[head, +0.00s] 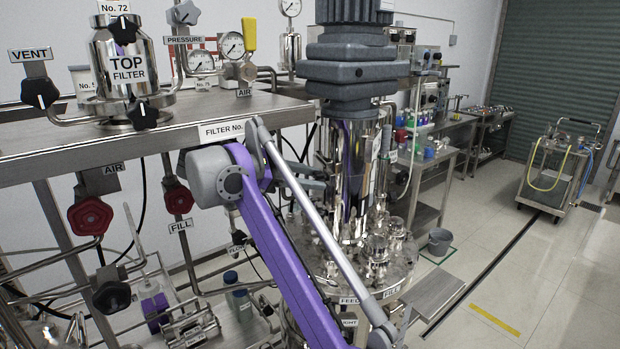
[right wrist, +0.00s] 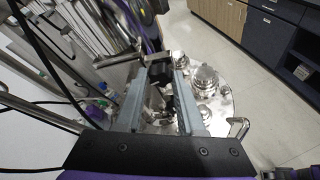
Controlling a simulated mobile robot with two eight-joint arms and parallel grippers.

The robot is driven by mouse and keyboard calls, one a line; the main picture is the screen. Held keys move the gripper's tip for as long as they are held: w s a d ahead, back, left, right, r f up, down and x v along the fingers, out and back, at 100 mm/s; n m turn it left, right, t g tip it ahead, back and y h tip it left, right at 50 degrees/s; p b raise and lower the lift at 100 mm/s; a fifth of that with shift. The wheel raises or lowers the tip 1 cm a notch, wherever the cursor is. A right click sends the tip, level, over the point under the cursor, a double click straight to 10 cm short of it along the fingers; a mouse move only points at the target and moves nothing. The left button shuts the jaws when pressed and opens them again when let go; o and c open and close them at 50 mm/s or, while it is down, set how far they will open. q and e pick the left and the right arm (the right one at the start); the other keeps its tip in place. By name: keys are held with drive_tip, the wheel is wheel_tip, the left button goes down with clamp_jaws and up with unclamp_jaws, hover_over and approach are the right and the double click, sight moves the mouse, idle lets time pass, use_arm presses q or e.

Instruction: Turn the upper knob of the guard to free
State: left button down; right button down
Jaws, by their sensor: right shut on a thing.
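The guard (head: 352,165) is a shiny upright cylinder below the grey motor (head: 352,70) of the stirred vessel. My right gripper (head: 318,186) reaches the guard's left side in the head view, partly hidden by my arm. In the right wrist view its two grey fingers (right wrist: 160,74) are closed on a black knob (right wrist: 160,70), which appears to be the upper knob. Another dark part (right wrist: 168,103) lies beyond, between the fingers. The knob's marking is too small to read. My left gripper is in neither view.
The vessel lid (head: 400,262) with several metal fittings lies below the guard. A steel bench (head: 60,160) with the top filter (head: 124,66) stands to the left. A grey bucket (head: 440,241) stands on the floor behind right.

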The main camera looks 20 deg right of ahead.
idle(0.4)
drive_tip(key=c, duration=0.5)
unclamp_jaws()
